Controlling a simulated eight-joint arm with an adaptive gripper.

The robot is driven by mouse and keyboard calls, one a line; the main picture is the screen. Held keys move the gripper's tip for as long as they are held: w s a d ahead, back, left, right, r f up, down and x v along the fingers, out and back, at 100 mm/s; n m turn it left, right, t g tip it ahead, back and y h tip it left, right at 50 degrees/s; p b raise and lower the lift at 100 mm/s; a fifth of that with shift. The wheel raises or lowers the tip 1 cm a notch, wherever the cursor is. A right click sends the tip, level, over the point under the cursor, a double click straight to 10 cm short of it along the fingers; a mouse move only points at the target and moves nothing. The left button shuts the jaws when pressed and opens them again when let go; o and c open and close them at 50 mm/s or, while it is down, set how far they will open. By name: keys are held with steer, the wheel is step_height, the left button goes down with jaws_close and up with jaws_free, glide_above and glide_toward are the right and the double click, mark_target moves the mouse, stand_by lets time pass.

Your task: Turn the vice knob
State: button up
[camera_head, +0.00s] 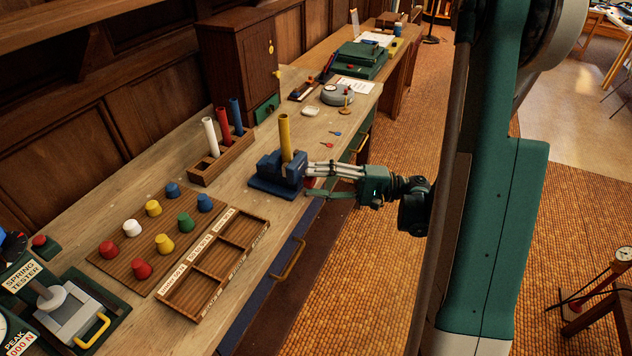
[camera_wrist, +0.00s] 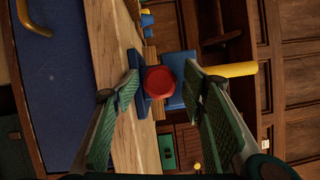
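The blue vice (camera_head: 268,184) stands near the bench's front edge with a yellow cylinder (camera_head: 284,138) upright in it. The cylinder lies sideways in the wrist view (camera_wrist: 232,69). The vice's red knob (camera_wrist: 159,82) faces the wrist camera; only a sliver of it shows in the head view, behind the fingers. My gripper (camera_head: 309,179) reaches in from the right at the vice's front. In the wrist view its two green fingers (camera_wrist: 162,76) are apart, one on each side of the knob, with small visible gaps. I cannot tell whether the fingertips reach past the knob's face.
A rack (camera_head: 221,160) with white, red and blue cylinders stands behind the vice. A board (camera_head: 131,257) of coloured knobs and a compartment tray (camera_head: 236,261) lie toward the near left. Two small keys lie beyond the vice. A drawer handle (camera_head: 288,262) juts from the bench front.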

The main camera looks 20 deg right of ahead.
steer(key=shift+d, duration=0.2)
steer(key=v, duration=0.7)
steer(key=shift+s+d, duration=0.2)
steer(key=shift+d, duration=0.1)
stand_by(0.3)
steer(key=shift+r, duration=0.1)
steer(key=r+n+h+p, duration=0.1)
steer(key=n+h+p, duration=0.1)
steer(key=n, duration=0.2)
steer(key=s+a+r+n+t+h+p, duration=0.1)
steer(key=n+h, duration=0.1)
steer(key=n, duration=0.3)
steer(key=a+r+n+h+p, duration=0.1)
steer(key=r+n+h+p, duration=0.1)
steer(key=n, duration=0.3)
steer(key=shift+s+a+r+t+h+p, duration=0.15)
steer(key=shift+s+t+h+p, duration=0.2)
steer(key=shift+h, duration=0.25)
steer(key=shift+b+x, duration=0.85)
steer(key=shift+x, duration=3)
